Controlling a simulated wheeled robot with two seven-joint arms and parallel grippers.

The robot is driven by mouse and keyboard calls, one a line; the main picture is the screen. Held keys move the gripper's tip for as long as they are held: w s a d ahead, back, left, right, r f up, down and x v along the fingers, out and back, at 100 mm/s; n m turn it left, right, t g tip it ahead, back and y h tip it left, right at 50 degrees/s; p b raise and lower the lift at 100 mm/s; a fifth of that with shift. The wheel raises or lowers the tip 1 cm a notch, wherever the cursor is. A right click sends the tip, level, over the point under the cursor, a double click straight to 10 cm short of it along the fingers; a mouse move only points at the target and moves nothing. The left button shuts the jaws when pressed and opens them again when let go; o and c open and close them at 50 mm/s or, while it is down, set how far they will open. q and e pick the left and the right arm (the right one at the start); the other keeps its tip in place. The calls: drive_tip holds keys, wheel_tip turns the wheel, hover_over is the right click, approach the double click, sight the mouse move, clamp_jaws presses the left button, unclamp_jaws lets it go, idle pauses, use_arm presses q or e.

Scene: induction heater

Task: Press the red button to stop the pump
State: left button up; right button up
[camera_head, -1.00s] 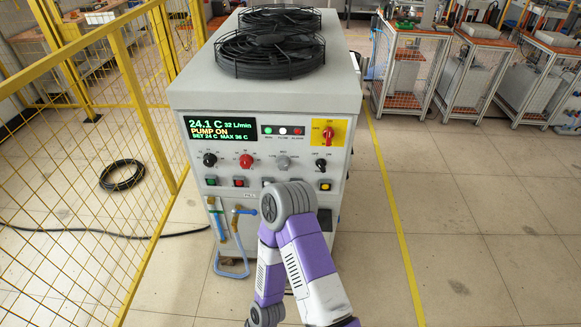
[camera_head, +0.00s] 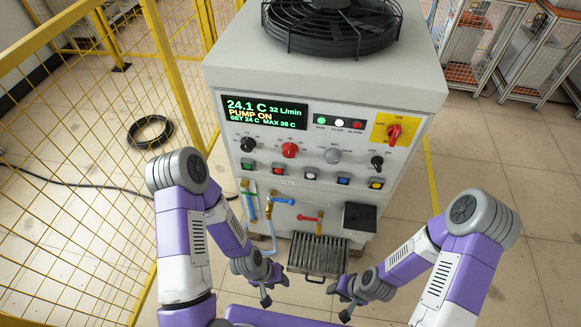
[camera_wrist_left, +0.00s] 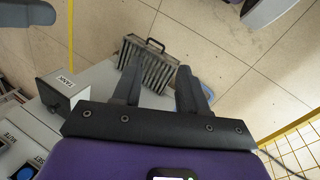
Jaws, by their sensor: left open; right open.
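The red button (camera_head: 278,168) is second from the left in the button row on the front of the white cabinet (camera_head: 320,55), between the green button (camera_head: 248,164) and the white button (camera_head: 311,173). The display (camera_head: 264,110) reads PUMP ON. My left gripper (camera_head: 268,290) is low in front of the cabinet, below the button row and apart from the red button. Its open, empty fingers show in the left wrist view (camera_wrist_left: 158,88). My right gripper (camera_head: 342,302) is open, low and to the right, also clear of the panel. The red button is not in the wrist view.
Above the buttons are a red knob (camera_head: 290,150) and a red rotary switch (camera_head: 394,131) on a yellow plate. A yellow mesh fence (camera_head: 75,190) stands at left.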

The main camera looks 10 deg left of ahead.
use_arm(q)
drive_tip(key=shift+s, duration=0.25)
drive_tip(key=shift+c, duration=0.4)
clamp_jaws()
drive_tip(key=shift+w, duration=0.1)
idle(0.9)
